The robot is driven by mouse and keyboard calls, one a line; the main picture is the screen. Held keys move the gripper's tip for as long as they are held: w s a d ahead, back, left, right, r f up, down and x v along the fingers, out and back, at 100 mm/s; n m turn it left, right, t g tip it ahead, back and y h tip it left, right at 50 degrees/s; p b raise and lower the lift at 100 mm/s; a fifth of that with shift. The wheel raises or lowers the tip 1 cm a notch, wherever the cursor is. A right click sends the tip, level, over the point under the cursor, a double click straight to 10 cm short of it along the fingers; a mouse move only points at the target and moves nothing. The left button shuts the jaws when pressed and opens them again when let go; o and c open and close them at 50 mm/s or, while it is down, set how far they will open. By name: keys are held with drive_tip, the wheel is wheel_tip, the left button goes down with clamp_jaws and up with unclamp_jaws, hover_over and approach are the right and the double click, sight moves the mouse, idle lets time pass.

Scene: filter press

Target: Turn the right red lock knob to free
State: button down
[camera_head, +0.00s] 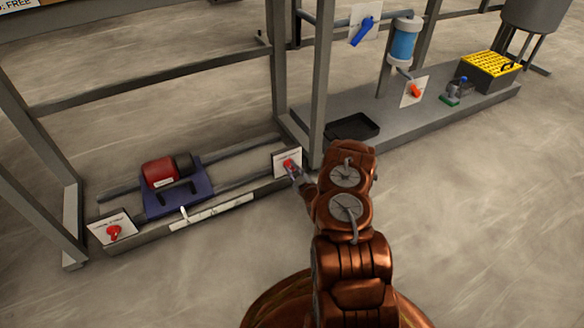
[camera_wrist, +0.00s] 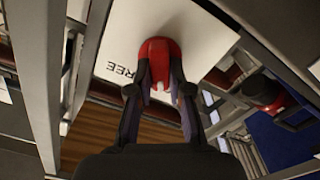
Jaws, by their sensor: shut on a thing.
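The right red lock knob (camera_head: 289,164) sits on a white label plate (camera_head: 281,156) at the right end of the low rail frame. In the wrist view the same knob (camera_wrist: 158,50) stands out from the white plate (camera_wrist: 196,28), which shows the letters "REE". My gripper (camera_wrist: 160,86) is shut on this red knob, with one dark finger on each side of it. In the head view my gripper (camera_head: 297,174) reaches the plate from the lower right. The left red lock knob (camera_head: 114,232) is on its own white plate at the far left.
A red and dark motor-like unit (camera_head: 166,171) sits on a blue carriage (camera_head: 186,204) between the plates. Grey frame posts (camera_head: 318,90) rise close behind my gripper. A black tray (camera_head: 352,127) and a yellow-topped box (camera_head: 488,70) are on the grey platform. The front floor is clear.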

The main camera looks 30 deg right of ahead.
drive_tip(key=shift+r+m+p, duration=0.35)
drive_tip(key=shift+m+p, duration=0.25)
drive_tip(key=shift+p, duration=0.4)
drive_tip(key=m+p, duration=0.3)
drive_tip(key=shift+d+m, duration=0.15)
drive_tip(key=shift+m, duration=0.15)
drive_tip(key=m, duration=0.2)
drive_tip(key=m+p, duration=0.1)
drive_tip(key=m, duration=0.2)
drive_tip(key=m+p, duration=0.1)
drive_tip(key=m, duration=0.2)
drive_tip(key=shift+d+f, duration=0.25)
drive_tip(key=shift+m, duration=0.3)
drive_tip(key=c, duration=1.1)
unclamp_jaws()
drive_tip(key=shift+f, duration=0.1)
drive_tip(key=shift+s, duration=0.1)
